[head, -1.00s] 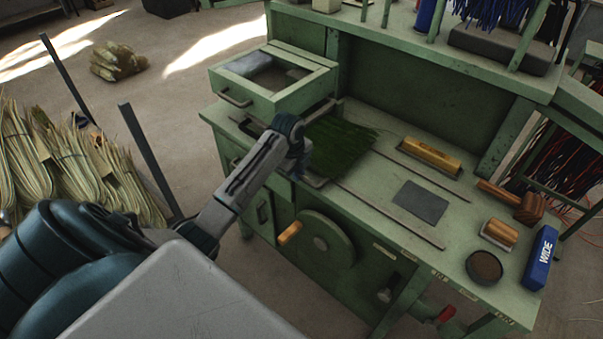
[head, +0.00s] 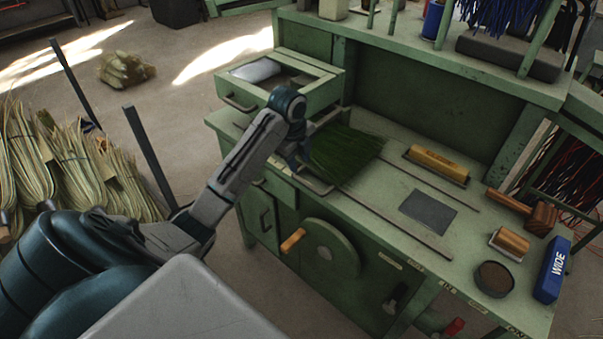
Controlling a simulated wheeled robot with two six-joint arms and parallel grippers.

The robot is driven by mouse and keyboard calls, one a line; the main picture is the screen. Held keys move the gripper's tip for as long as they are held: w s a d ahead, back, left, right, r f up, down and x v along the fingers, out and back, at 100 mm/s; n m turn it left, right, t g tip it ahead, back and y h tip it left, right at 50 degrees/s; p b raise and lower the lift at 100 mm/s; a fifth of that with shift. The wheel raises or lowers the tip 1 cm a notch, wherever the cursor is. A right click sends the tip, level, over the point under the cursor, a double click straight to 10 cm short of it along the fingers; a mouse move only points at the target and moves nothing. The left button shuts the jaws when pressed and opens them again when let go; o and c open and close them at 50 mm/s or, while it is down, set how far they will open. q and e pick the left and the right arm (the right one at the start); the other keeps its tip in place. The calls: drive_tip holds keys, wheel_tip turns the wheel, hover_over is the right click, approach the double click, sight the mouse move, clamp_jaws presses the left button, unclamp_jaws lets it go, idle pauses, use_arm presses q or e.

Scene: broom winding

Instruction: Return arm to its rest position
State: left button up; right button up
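My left arm comes in from the lower left, with its wrist raised over the left part of the green workbench (head: 385,208). My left gripper (head: 297,168) points down beside the near left edge of a bundle of green bristles (head: 343,155) lying on the bench. The gripper is small and dark, partly hidden behind the wrist; I cannot tell whether its fingers are apart or whether they touch the bristles. My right arm and gripper are not in view.
An open drawer box (head: 270,90) stands just behind the wrist. A yellow block (head: 437,165), grey plate (head: 428,212), wooden mallet (head: 525,208), brush (head: 509,244), round tin (head: 494,278) and blue WIDE box (head: 552,270) lie to the right. A wheel with handle (head: 325,248) is on the bench front.

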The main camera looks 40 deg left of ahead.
use_arm(q)
drive_tip(key=shift+s+r, duration=0.2)
drive_tip(key=shift+r, duration=0.75)
